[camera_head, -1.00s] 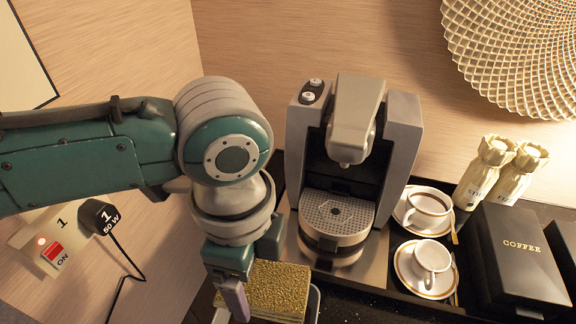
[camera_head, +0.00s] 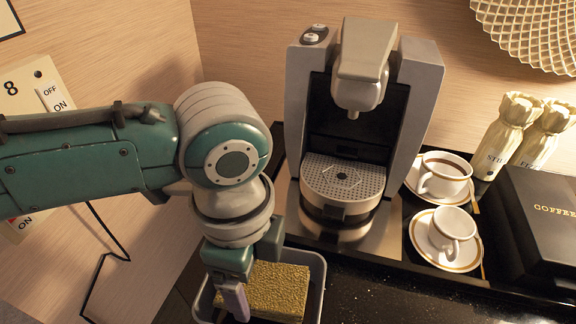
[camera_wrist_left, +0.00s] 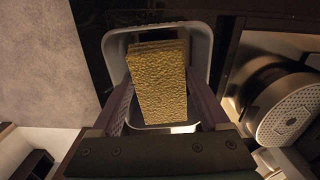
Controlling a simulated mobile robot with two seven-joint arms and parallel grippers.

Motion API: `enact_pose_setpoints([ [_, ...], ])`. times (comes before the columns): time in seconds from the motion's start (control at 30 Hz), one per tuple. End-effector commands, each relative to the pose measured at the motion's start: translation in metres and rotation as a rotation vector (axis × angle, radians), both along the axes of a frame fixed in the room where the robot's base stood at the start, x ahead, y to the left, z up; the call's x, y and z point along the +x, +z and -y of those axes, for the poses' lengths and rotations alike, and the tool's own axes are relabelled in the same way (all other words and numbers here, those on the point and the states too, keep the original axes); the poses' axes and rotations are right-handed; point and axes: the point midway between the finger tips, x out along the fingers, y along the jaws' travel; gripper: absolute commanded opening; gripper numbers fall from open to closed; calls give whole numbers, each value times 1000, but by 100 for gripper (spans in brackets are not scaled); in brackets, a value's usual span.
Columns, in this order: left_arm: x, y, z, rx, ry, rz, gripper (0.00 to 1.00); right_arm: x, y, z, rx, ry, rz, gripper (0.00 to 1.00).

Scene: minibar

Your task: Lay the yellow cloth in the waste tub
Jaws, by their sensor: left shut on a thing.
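The yellow cloth (camera_head: 277,289) is a thick, folded block with a rough surface. My left gripper (camera_head: 250,290) is shut on it. In the left wrist view the cloth (camera_wrist_left: 158,88) sits between the two fingers. The waste tub (camera_head: 318,278) is a grey open bin below the cloth, left of the coffee machine. In the left wrist view its rim (camera_wrist_left: 203,40) surrounds most of the cloth. The cloth appears over the tub's opening; I cannot tell how deep it is. My right gripper is not in view.
The coffee machine (camera_head: 420,90) stands right of the tub on the dark counter. Two cups on saucers (camera_head: 419,235), a black coffee box (camera_head: 545,225) and two gold-wrapped bottles (camera_head: 505,135) are farther right.

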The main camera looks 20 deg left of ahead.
Motion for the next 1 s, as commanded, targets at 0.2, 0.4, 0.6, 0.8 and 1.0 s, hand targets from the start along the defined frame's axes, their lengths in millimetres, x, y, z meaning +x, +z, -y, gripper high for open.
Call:
enact_pose_setpoints([
  [0.2, 0, -6, 0, -1, 0, 0, 27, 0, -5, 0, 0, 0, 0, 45],
  [0.4, 0, -6, 0, -1, 0, 0, 82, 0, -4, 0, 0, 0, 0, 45],
  [0.6, 0, -6, 0, -1, 0, 0, 100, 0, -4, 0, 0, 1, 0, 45],
  [0.8, 0, -5, 0, -1, 0, 0, 100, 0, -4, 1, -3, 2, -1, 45],
  [1.0, 1, 19, 0, -2, 0, 2, 100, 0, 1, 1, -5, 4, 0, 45],
])
